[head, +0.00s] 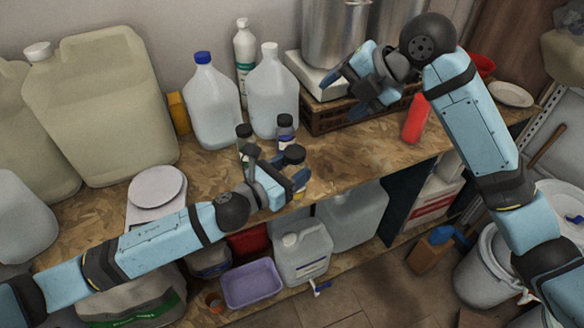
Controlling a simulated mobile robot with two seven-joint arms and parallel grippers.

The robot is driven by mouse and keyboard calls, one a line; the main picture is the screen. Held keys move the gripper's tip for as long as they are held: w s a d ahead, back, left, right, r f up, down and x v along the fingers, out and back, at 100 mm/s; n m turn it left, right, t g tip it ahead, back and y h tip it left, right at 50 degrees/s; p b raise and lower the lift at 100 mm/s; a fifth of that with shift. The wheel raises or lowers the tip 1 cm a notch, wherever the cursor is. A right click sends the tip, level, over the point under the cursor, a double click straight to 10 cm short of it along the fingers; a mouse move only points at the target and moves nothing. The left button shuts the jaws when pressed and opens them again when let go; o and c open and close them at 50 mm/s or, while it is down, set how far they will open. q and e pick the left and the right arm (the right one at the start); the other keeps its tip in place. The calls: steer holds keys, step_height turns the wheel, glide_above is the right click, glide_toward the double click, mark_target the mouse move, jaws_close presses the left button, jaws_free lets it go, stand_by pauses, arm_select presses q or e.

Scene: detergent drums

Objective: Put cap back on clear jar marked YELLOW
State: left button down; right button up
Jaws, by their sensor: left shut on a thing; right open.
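My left gripper (293,182) is at the front of the wooden bench, shut on a small jar-like thing. A dark round cap or top (294,155) shows just above its fingers. A spot of yellow (298,196) shows below them, perhaps a label. The fingers hide most of the held thing, so I cannot tell whether the cap sits fully on it. Two other small jars with dark tops stand just behind: one clear with a bluish label (286,138), one at left (244,138). I cannot read any label. My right gripper (342,88) is open and empty, raised over the crate.
Large jugs (212,105) and a white bottle (244,60) stand behind the jars. A scale (156,190) is at left. A dark crate (330,115) and a red bottle (415,118) are at right. The bench (350,160) is clear right of the jars.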

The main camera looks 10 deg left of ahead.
steer(key=s+a+r+n+g+h, duration=0.1)
steer(key=a+n+h, duration=0.1)
steer(key=a+n, duration=0.2)
steer(key=n+g+h, duration=0.2)
steer(key=n+h, duration=0.3)
glide_above(295, 152)
steer(key=f, duration=0.4)
steer(key=shift+a+f, duration=0.2)
steer(key=shift+f, duration=0.05)
steer(key=shift+d+f+n+h, duration=0.2)
steer(key=shift+f+n+h, duration=0.2)
steer(key=shift+f, duration=0.05)
steer(key=shift+f, duration=0.15)
steer(key=shift+f, duration=3.9)
steer(key=c, duration=0.9)
steer(key=shift+c, duration=0.2)
